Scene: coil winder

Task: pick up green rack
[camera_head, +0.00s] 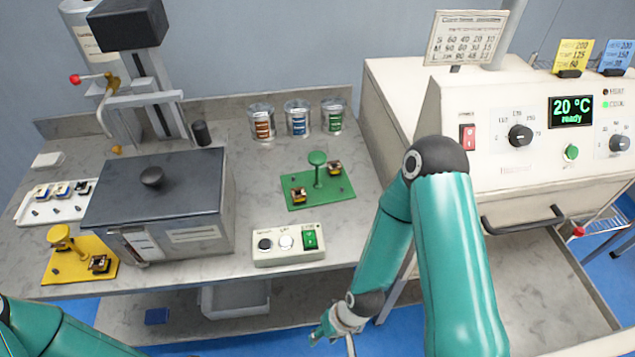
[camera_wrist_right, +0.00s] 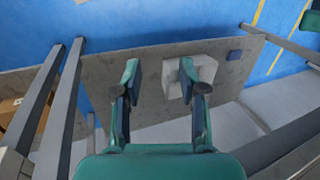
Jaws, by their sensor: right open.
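The green rack (camera_head: 335,191) is a flat green plate with a central green post and round knob. It lies on the grey bench top and carries two small coil parts with dark and yellow colours. My right gripper (camera_head: 337,335) is in front of and below the bench edge, apart from the rack, and partly cut off by the picture's lower edge. In the right wrist view the right gripper (camera_wrist_right: 158,76) is open and empty, above the lower shelf; the rack does not show there. Only a piece of my left arm shows at the lower left; its gripper is out of view.
A control box (camera_head: 288,245) with buttons stands in front of the rack. Several cans (camera_head: 298,120) stand behind it. A lidded grey box (camera_head: 160,200) and a yellow rack (camera_head: 70,265) are left. A white oven (camera_head: 490,130) stands right. The lower shelf holds a bin (camera_head: 235,299).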

